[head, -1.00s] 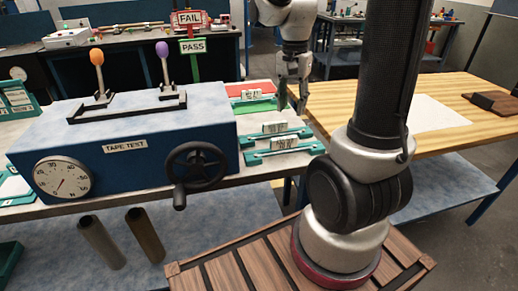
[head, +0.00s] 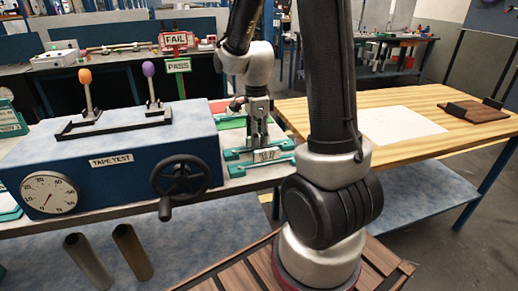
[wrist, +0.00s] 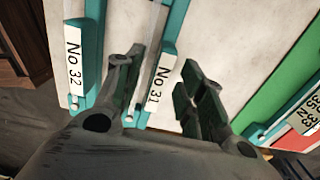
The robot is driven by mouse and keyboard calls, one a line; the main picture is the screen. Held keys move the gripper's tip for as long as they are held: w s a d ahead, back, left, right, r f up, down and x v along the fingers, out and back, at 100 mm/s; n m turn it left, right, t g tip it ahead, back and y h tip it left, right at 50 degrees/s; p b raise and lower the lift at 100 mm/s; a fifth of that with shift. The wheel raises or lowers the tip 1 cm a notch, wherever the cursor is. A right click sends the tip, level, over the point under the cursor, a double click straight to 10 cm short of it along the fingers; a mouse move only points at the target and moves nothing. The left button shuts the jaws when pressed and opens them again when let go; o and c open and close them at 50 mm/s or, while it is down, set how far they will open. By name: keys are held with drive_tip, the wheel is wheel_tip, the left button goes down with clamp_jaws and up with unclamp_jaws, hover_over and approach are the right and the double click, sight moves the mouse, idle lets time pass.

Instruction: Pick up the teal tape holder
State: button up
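Several teal tape holders lie on the bench right of the blue tape tester. In the wrist view, the holder labelled No 31 (wrist: 176,30) is in the middle and the holder labelled No 32 (wrist: 92,40) is at left. A third teal holder (wrist: 268,132) is partly cut off at right. My gripper (wrist: 165,90) is open.
The blue tape tester (head: 110,150) with levers, dial and black handwheel (head: 180,179) stands left of the holders. Red and green patches lie behind them. A wooden table (head: 310,115) with white paper (head: 400,126) is at right. A PASS/FAIL sign (head: 178,66) stands behind.

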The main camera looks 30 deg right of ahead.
drive_tip(key=shift+f, duration=0.3)
clamp_jaws()
drive_tip(key=shift+r, duration=0.1)
wheel_tip(320, 180, up, 10)
drive_tip(key=shift+f, duration=0.1)
drive_tip(key=c, duration=0.6)
unclamp_jaws()
clamp_jaws()
